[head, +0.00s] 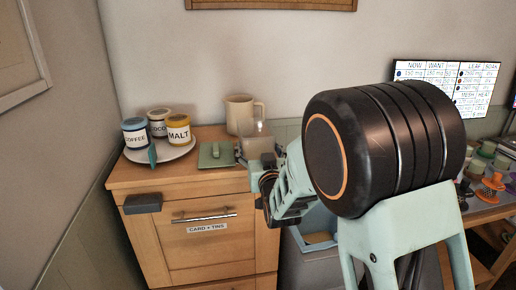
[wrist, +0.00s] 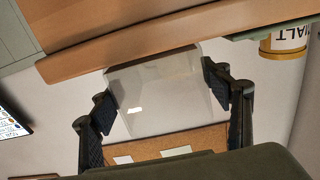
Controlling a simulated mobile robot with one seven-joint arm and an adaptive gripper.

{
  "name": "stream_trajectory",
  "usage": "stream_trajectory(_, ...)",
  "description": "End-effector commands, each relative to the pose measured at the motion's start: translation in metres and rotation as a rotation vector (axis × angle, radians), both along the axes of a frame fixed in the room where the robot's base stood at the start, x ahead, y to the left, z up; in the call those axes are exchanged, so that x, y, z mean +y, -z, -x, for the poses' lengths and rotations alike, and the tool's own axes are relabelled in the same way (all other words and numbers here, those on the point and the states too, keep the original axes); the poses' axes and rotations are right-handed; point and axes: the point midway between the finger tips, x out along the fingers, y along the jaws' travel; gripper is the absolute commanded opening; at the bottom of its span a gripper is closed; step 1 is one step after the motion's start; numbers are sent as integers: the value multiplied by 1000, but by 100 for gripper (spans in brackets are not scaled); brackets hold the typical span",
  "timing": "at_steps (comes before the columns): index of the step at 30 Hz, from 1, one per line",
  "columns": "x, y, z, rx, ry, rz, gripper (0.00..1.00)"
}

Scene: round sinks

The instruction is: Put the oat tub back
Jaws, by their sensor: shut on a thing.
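My gripper (wrist: 162,97) is shut on a clear, see-through tub (wrist: 158,88), with one dark finger on each side of it. No label is readable on the tub, so I cannot tell from its face that it is the oat tub. In the head view the tub (head: 259,143) shows above the right end of the wooden cabinet top, partly hidden by my gripper. On a round pale tray (head: 181,151) at the left stand the coffee tub (head: 135,133), the cocoa tub (head: 158,124) and the yellow malt tub (head: 179,130).
A cream mug (head: 240,112) stands behind the held tub. A flat green thing (head: 214,155) lies between tray and tub. A small teal piece (head: 152,154) is at the tray's front. A dark block (head: 143,203) juts from the cabinet front. The tray's front right looks bare.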

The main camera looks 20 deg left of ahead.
Motion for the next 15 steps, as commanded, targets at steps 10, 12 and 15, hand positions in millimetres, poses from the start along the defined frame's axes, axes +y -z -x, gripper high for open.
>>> stream_trajectory(10, 0, 5, 0, -2, 0, -1, 72)
stream_trajectory(12, 0, 5, 0, -2, 0, -1, 79)
stream_trajectory(15, 0, 5, 0, -1, 0, 0, 90)
